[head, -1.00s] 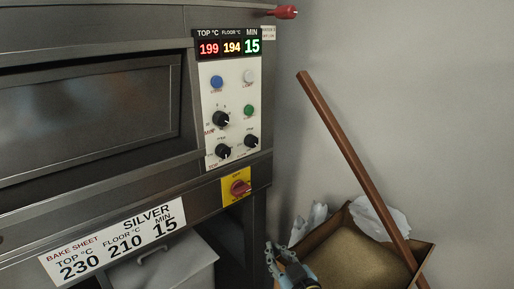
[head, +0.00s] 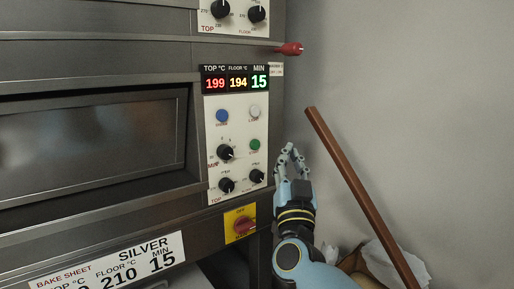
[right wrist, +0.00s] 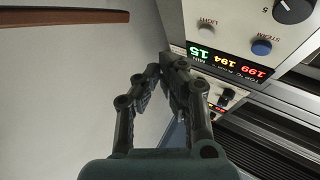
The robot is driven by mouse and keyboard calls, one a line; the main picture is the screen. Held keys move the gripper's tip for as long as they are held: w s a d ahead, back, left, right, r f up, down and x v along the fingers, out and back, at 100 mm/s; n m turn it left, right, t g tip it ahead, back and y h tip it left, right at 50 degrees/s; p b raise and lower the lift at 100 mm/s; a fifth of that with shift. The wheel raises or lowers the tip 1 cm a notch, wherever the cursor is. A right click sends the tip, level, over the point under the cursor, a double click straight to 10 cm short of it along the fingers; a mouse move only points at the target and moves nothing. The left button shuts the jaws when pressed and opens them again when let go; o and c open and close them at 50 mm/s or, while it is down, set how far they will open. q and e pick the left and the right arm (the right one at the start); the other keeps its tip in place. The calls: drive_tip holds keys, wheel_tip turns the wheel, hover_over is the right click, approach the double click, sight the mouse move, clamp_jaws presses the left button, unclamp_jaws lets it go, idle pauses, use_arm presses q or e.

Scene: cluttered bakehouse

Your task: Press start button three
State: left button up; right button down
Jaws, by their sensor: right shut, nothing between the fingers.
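A green button (head: 254,144) sits on the right side of the oven's white control panel (head: 240,168), below a white button (head: 254,111). Its small label reads like START. A blue button (head: 222,116) is at the upper left of that panel. My right gripper (head: 291,149) is just right of the panel, fingers upward and closed on nothing, apart from the green button in the picture. In the right wrist view the closed fingers (right wrist: 170,60) point towards the wall beside the upside-down panel, where the blue button (right wrist: 261,47) shows and the green one does not.
The display (head: 238,83) reads 199, 194 and 15. A red handle (head: 290,48) sticks out above. A red switch (head: 243,226) on a yellow plate sits below.

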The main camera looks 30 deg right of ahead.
sight(256, 145)
drive_tip(key=shift+w+a+b, duration=0.15)
drive_tip(key=shift+w+b, duration=1)
drive_tip(key=shift+w, duration=1.05)
drive_tip(key=shift+w+a+b, duration=0.15)
drive_tip(key=shift+w+b, duration=1)
drive_tip(key=shift+w, duration=1.05)
drive_tip(key=shift+w, duration=0.1)
drive_tip(key=shift+w, duration=0.3)
drive_tip(key=shift+w+a, duration=0.1)
drive_tip(key=shift+w, duration=0.3)
drive_tip(key=shift+s+p, duration=0.75)
drive_tip(key=shift+s, duration=0.1)
